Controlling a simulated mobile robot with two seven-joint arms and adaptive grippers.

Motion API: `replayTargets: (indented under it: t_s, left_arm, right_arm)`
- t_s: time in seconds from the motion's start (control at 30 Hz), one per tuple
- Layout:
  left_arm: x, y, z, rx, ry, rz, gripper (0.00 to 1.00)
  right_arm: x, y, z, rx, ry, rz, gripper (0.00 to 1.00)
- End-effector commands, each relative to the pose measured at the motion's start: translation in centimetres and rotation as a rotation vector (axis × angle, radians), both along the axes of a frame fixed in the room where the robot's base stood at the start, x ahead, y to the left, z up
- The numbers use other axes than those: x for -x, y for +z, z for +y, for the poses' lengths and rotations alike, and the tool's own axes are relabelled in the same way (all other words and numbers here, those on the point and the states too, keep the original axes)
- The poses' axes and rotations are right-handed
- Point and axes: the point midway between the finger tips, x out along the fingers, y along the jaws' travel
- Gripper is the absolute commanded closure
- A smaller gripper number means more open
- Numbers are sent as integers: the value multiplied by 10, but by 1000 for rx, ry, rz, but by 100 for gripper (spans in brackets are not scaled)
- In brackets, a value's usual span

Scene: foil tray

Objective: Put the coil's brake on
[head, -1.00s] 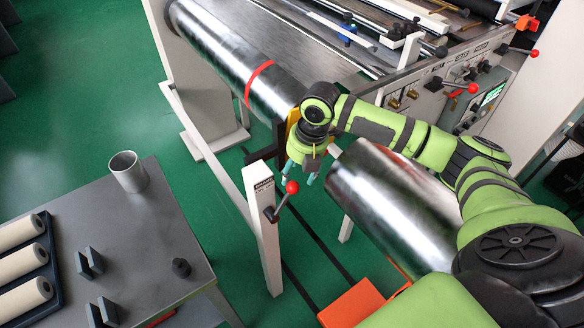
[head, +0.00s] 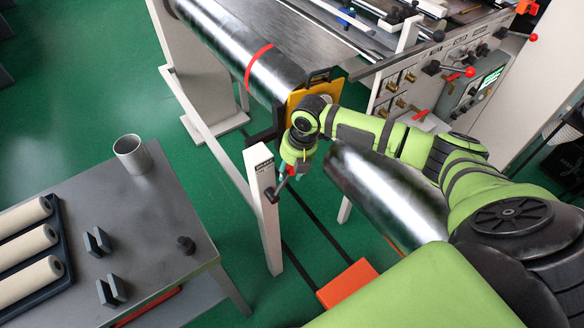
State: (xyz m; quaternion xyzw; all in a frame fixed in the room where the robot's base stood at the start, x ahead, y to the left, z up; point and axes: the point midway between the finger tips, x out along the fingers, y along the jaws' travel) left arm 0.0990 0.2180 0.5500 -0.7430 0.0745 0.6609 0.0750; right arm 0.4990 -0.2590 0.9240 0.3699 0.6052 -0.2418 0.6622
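The brake lever (head: 276,189) is a dark arm on the side of a white post (head: 266,215). Its red ball knob is mostly hidden by my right gripper, with only a bit of red showing. The lever slants up and to the right from its pivot. My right gripper (head: 289,171) points down at the knob, with teal fingertips close around or beside it; I cannot tell whether they are closed on it. The shiny coil (head: 228,48) with a red band lies behind, its near end at a yellow plate (head: 313,92). My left gripper is not in view.
A second shiny roll (head: 385,195) lies under my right arm. A grey table (head: 150,215) at the left holds a metal cup (head: 131,154) and a tray of beige rolls (head: 66,235). An orange block (head: 347,283) is low at the centre. Green floor is open at upper left.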

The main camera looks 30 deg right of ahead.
Motion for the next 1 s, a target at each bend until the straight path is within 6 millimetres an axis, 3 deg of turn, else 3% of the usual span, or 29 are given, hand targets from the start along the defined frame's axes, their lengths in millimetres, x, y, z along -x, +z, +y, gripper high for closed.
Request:
replayTargets:
  t_s: [0.23,0.53,0.93,0.97,1.0]
  left_arm:
    - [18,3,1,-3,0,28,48]
    - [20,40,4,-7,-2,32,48]
    - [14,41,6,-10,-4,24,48]
    - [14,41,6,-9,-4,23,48]
    - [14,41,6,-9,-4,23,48]
  right_arm:
    - [0,1,-5,28,-5,1,100]
    - [2,13,13,218,-5,-8,100]
    - [1,12,14,270,-10,-17,100]
    - [1,12,14,270,-10,-17,59]
    - [1,12,14,270,-10,-18,43]
